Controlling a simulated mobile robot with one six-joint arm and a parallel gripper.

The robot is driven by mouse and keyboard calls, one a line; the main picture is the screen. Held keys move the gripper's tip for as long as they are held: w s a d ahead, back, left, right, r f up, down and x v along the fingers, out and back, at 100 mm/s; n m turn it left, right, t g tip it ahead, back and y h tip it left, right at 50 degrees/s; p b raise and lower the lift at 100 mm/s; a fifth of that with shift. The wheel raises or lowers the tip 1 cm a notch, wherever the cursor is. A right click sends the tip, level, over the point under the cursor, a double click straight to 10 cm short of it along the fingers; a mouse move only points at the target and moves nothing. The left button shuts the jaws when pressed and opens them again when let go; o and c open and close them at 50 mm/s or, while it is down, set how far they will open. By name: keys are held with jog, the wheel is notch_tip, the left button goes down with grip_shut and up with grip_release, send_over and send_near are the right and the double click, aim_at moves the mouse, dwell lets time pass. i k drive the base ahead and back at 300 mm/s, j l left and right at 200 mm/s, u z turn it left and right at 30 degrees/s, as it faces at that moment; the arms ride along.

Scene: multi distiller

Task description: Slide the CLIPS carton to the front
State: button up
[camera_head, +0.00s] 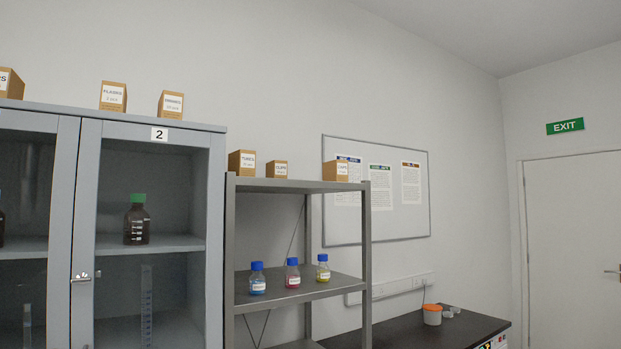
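The CLIPS carton (277,169) is a small brown box with a white label. It sits on the top shelf of the grey metal rack (300,186), between two larger cartons. Its label looks like CLIPS, but the print is small. It stands upright, apart from its neighbours. My gripper is not in view.
A TUBES carton (242,163) stands to its left and a carton apparently labelled CAPS (337,172) to its right. Blue-capped bottles (292,273) stand on the shelf below. A grey cabinet (216,230) borders the rack at left; a dark bench (400,331) lies right.

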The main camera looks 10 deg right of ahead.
aim_at(277, 169)
jog(key=i+l+u, duration=0.15)
jog(key=i, duration=0.25)
jog(key=i+l+u, duration=0.1)
jog(key=i, duration=0.3)
jog(key=i+l+u, duration=0.15)
jog(key=i, duration=0.2)
